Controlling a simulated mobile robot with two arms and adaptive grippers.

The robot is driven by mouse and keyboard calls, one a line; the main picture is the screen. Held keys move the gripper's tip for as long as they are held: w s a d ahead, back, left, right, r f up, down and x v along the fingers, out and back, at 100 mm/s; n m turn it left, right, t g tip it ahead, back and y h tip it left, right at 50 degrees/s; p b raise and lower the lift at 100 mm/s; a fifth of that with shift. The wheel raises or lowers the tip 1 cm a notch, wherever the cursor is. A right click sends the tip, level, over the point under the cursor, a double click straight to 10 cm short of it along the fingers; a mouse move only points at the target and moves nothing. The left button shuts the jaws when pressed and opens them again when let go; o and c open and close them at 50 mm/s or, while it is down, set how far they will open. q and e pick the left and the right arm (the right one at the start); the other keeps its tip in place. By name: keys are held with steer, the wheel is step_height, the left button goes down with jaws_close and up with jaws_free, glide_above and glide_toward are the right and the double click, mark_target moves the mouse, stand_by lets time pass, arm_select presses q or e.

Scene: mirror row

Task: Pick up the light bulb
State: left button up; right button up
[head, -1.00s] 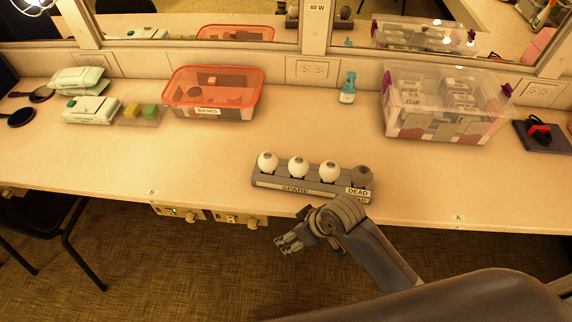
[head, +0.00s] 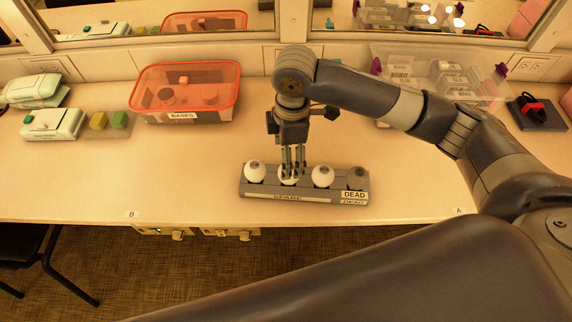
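A grey holder (head: 260,191) marked SPARE and DEAD stands near the counter's front edge. Three white light bulbs sit upright in it: the left one (head: 254,172), the middle one (head: 287,179) and the right one (head: 323,176). A dark bulb (head: 358,179) sits at the DEAD end. My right gripper (head: 293,170) points down at the middle white bulb, its fingers reaching the bulb and partly covering it. I cannot tell whether they are closed on it. My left gripper is not in view.
A red-rimmed bin (head: 187,116) marked BASES stands behind at the left. A clear tub (head: 440,70) is at the back right, partly behind my arm. Green packs (head: 53,124) lie at the far left. The mirror row (head: 150,22) runs along the back. Counter left of the holder is clear.

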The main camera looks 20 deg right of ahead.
steer(key=shift+w+d+r, duration=0.3)
steer(key=shift+d, duration=0.1)
steer(key=shift+d+f, duration=0.1)
step_height(320, 180, down, 4)
steer(key=shift+s+f+p, duration=0.15)
steer(key=shift+f+p, duration=0.1)
steer(key=shift+p, duration=0.05)
steer(key=f, duration=0.1)
steer(key=f+p, duration=0.1)
steer(key=f, duration=0.2)
steer(key=shift+w+a+f, duration=0.2)
steer(key=shift+a+f, duration=0.1)
steer(key=shift+f, duration=0.6)
steer(key=c, duration=1)
